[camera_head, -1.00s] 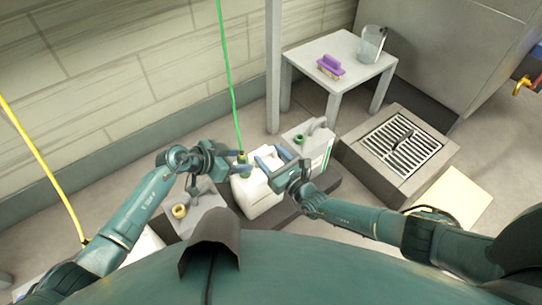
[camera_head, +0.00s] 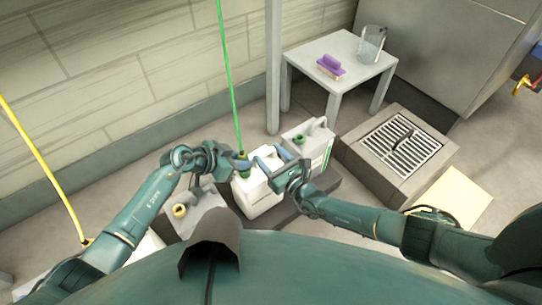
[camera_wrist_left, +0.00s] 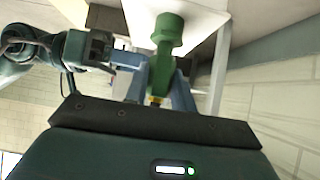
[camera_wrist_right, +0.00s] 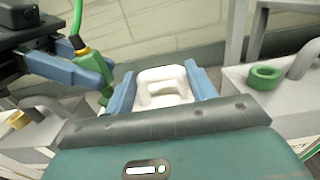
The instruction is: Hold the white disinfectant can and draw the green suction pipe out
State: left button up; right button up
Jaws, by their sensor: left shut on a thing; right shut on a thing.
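The white disinfectant can (camera_head: 257,198) stands upright on a low dark platform between two grey cans. My right gripper (camera_head: 269,162) is shut on its white handle (camera_wrist_right: 164,82), seen between the blue fingers in the right wrist view. The green suction pipe (camera_head: 229,80) runs down from above to a green fitting (camera_wrist_left: 166,40) at the can's top. My left gripper (camera_head: 243,165) is shut on the green fitting, just left of my right gripper. In the left wrist view its fingers (camera_wrist_left: 156,82) flank the fitting. The pipe's lower end is hidden.
A grey can with a yellow cap (camera_head: 180,211) stands left, and one with a green cap (camera_head: 299,139) stands right. A floor drain (camera_head: 398,146) lies right. A yellow hose (camera_head: 40,155) hangs left.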

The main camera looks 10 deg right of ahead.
pick_arm(q)
grip_shut()
jog(key=shift+r, duration=0.1)
notch_tip(320, 180, up, 22)
jog(key=shift+f, duration=0.2)
dwell(4.1)
jog(key=shift+r, duration=0.1)
notch_tip(320, 180, up, 4)
jog(key=shift+f, duration=0.1)
dwell(0.7)
pick_arm(e)
jog(key=o, duration=1.3)
jog(key=shift+c, duration=0.2)
jog(key=shift+s, duration=0.1)
